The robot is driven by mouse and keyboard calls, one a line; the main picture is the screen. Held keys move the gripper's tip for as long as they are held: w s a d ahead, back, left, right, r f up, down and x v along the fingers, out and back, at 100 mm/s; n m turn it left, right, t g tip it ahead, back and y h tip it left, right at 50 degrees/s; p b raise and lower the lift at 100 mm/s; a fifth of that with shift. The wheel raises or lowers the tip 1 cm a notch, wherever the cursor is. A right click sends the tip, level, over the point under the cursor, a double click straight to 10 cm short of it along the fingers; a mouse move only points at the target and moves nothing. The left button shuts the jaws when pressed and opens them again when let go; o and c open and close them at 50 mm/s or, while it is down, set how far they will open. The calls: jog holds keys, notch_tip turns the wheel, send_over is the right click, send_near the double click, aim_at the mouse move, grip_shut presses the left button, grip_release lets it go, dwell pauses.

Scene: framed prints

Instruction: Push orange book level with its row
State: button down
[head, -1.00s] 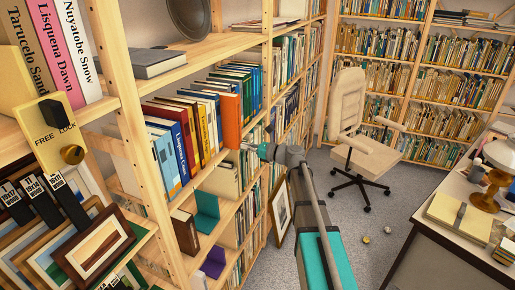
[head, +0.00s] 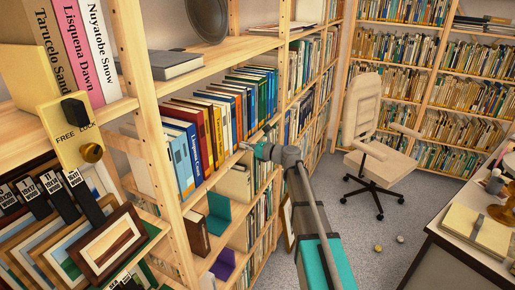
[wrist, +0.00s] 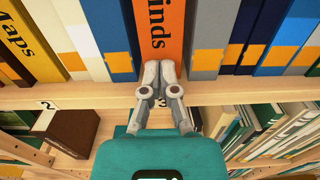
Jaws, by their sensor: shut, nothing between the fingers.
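The orange book (wrist: 157,25) stands upright in the row, its spine facing me, with black lettering ending in "inds". Its spine looks about level with the books beside it in the wrist view. A dark blue book (wrist: 110,35) is on its left and a grey-blue book (wrist: 208,35) on its right. My gripper (wrist: 160,68) is shut and empty, its fingertips at the lower part of the orange spine. Whether they touch it I cannot tell. The gripper also shows at the shelf front in the head view (head: 246,147).
A lower shelf holds a brown box (wrist: 72,132) and more books. A wooden upright (head: 150,120) stands at the row's left. A chair (head: 375,150) and a desk (head: 450,240) are to the right.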

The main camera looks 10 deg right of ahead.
jog(key=shift+a, duration=0.1)
dwell(0.3)
jog(key=v, duration=1.4)
jog(key=s+a+f+n+g+h, duration=0.6)
jog(key=s+a+f+n+g, duration=0.15)
jog(key=s+f+n, duration=0.5)
jog(key=s+d+f+n+g+h, duration=0.1)
jog(key=s+f+n+h, duration=0.2)
jog(key=s+n, duration=0.3)
jog(key=s+d+f+n+g+h, duration=0.2)
jog(key=s+f+n+h, duration=0.1)
jog(key=s+n+h, duration=0.2)
jog(key=shift+s+d+n+h, duration=0.3)
jog(key=shift+s+d+n, duration=0.05)
jog(key=shift+s+n, duration=0.5)
